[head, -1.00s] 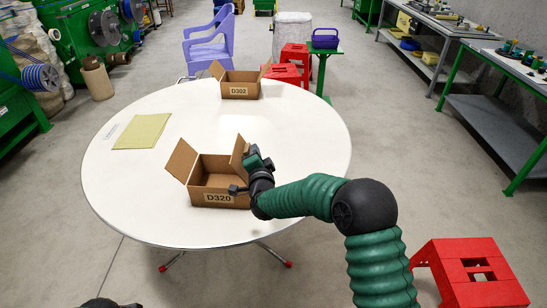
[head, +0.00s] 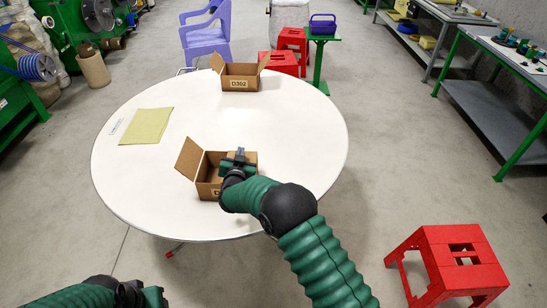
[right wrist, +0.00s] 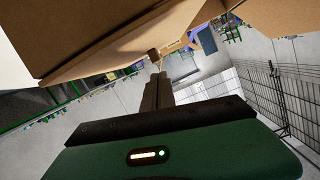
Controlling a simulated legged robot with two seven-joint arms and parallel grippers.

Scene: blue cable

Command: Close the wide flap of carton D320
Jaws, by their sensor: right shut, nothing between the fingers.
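Carton D320 (head: 209,189) is an open brown box on the round white table, its label partly hidden by my right arm. Its left flap (head: 189,158) stands open, tilted outward. The right flap is not clearly seen; my gripper and arm cover that side. My right gripper (head: 240,154) is shut and empty, over the carton's right side. In the right wrist view its closed fingers (right wrist: 157,88) reach toward brown cardboard (right wrist: 110,50) close above; I cannot tell whether they touch. My left gripper (head: 142,293) is at the bottom left, away from the table; its jaws are unclear.
Carton D302 (head: 240,84) stands open at the back of the white table (head: 290,140). A yellowish folder (head: 147,125) lies at the left. A red stool (head: 452,260) stands on the floor at right. The table's right side is clear.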

